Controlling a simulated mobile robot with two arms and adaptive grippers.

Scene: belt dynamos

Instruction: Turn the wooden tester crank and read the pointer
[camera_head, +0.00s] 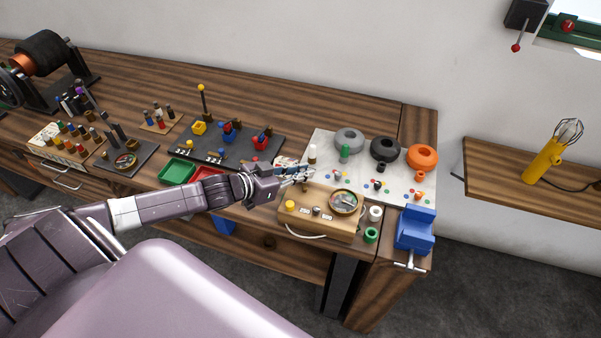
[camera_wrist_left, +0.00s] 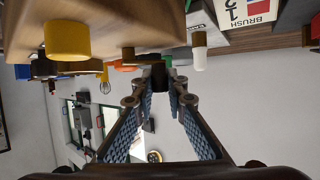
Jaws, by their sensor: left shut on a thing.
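The wooden tester (camera_head: 325,229) is a light box near the right end of the bench. It carries a round dial (camera_head: 344,203), a yellow knob (camera_head: 290,206) and small white labels on top. The dial's pointer is too small to read. My left gripper (camera_head: 303,173) is at the tester's back left edge. In the left wrist view its fingertips (camera_wrist_left: 158,76) close around a small dark piece, which I take to be the crank's grip; the fingers hide most of it. The tester's wood (camera_wrist_left: 110,20) and yellow knob (camera_wrist_left: 68,40) show above them. My right gripper is not in view.
Behind the tester, a white board (camera_head: 325,140) holds grey, black and orange rings. A white-and-brown peg (camera_head: 312,153) stands close to my fingers. White and green spools (camera_head: 371,234) and a blue vise (camera_head: 415,229) are to the right. Green (camera_head: 177,172) and red trays lie left.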

